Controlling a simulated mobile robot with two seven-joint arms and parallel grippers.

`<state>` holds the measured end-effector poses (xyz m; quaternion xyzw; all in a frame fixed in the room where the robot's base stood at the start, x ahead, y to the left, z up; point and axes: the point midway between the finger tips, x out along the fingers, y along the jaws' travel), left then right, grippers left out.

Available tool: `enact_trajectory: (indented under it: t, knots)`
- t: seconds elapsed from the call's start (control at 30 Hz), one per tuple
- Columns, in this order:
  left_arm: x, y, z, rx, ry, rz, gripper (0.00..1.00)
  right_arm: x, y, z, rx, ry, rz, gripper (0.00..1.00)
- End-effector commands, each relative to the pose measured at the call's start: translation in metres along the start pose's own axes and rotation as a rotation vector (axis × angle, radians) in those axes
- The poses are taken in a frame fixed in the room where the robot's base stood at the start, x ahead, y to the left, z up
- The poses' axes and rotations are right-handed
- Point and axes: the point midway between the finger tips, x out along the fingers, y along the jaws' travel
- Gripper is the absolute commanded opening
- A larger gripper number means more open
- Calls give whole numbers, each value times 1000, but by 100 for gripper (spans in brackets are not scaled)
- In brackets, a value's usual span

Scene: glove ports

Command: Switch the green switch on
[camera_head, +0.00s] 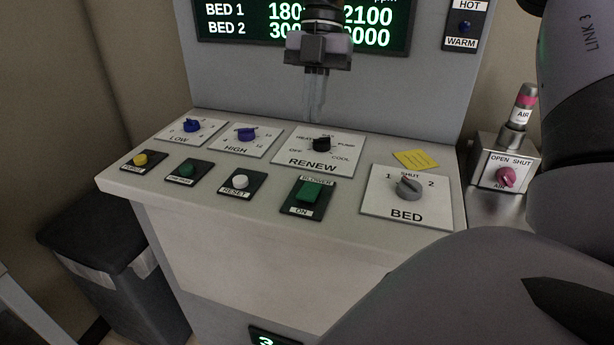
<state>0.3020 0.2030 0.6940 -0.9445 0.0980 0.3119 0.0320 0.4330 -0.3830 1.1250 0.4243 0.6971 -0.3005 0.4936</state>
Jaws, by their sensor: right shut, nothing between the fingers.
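The green switch (311,192) is a green rocker on a black plate at the front of the sloping panel, with "BLOWER" above it and "ON" below it. I cannot tell surely which way it is tipped. My right gripper (315,112) points down above the back of the panel, behind the switch and apart from it. Its thin fingers are together, with nothing between them. My left gripper is not in view.
The RENEW knob (321,144) stands between gripper and switch in the picture. The BED knob (408,187) is right of the switch; the white RESET button (240,182) is left. A yellow note (416,160) lies behind BED. A dark bin (110,265) stands lower left.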

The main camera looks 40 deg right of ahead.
Motion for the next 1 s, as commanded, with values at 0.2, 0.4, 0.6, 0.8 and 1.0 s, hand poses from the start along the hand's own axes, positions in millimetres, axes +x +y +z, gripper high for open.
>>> enact_trajectory:
  t: [0.2,0.4,0.6,0.8,1.0]
  knots:
    - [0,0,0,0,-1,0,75,44,-1,-1,-3,5,-5,0]
    - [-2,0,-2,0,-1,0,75,86,-1,-1,-1,4,-5,0]
    - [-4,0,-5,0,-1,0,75,114,0,5,0,3,-1,0]
    - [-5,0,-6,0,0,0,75,126,0,8,0,1,0,0]
    - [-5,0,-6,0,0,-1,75,127,0,8,-1,1,0,0]
